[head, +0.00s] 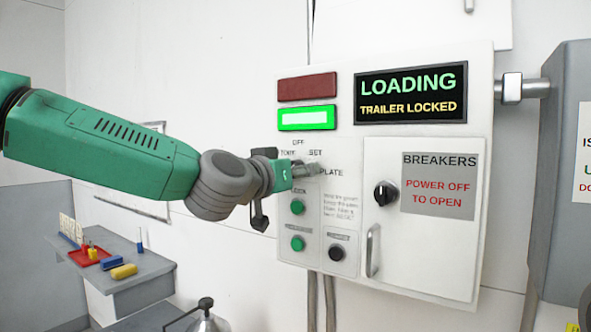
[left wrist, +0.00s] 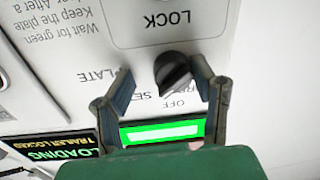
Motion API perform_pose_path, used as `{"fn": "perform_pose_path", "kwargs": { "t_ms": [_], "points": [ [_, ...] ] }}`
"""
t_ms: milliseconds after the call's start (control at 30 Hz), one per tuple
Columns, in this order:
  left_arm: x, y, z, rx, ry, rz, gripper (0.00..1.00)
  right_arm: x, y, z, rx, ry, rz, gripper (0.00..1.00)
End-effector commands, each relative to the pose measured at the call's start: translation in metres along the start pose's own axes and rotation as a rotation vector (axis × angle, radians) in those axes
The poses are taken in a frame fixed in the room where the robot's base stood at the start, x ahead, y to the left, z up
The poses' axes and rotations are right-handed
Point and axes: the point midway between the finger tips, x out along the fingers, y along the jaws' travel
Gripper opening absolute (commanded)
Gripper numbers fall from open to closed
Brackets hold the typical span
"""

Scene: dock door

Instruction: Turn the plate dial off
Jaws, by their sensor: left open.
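The plate dial (left wrist: 172,71) is a dark round knob on the white control panel (head: 375,135). The labels PLATE, OFF and two partly hidden ones stand around it, upside down in the left wrist view. My left gripper (left wrist: 163,76) is open, with one finger on each side of the dial; I cannot tell whether they touch it. In the head view my left gripper (head: 306,170) reaches the panel and hides the dial. I cannot tell which label the dial points to. My right gripper is not in view.
A green lamp (head: 307,118) is lit below a dark red one (head: 307,87). The display (head: 411,93) reads LOADING, TRAILER LOCKED. Green buttons (head: 297,207) sit below the dial. The breaker door (head: 425,250) has a black knob (head: 385,193) and a handle (head: 373,250). A grey bench (head: 140,268) stands lower left.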

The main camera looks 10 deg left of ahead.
Motion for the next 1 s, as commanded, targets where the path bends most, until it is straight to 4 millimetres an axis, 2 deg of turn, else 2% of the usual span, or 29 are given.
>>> {"fn": "perform_pose_path", "kwargs": {
  "t_ms": [167, 267, 300, 333, 733, 1000],
  "points": [
    [-0.0034, -0.0058, -0.0007, -0.006, 0.002, -0.002, 0.51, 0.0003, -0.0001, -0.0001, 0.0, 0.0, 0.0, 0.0],
    [-0.0045, -0.0074, -0.0009, -0.007, 0.003, -0.002, 0.2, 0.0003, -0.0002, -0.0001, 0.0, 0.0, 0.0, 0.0],
    [-0.0044, -0.0072, -0.0008, -0.007, 0.002, -0.001, 0.06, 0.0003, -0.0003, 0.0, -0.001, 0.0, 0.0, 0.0],
    [-0.0043, -0.0068, -0.0007, -0.007, 0.002, -0.002, 0.02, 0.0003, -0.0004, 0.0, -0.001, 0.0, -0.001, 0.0],
    [-0.0022, -0.0048, -0.0004, -0.041, -0.001, -0.005, 0.03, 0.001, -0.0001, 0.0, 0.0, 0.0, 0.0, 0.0],
    [-0.002, -0.0046, 0.0001, -0.201, -0.012, -0.005, 0.03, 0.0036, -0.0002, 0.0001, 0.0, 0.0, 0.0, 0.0]
  ]
}}
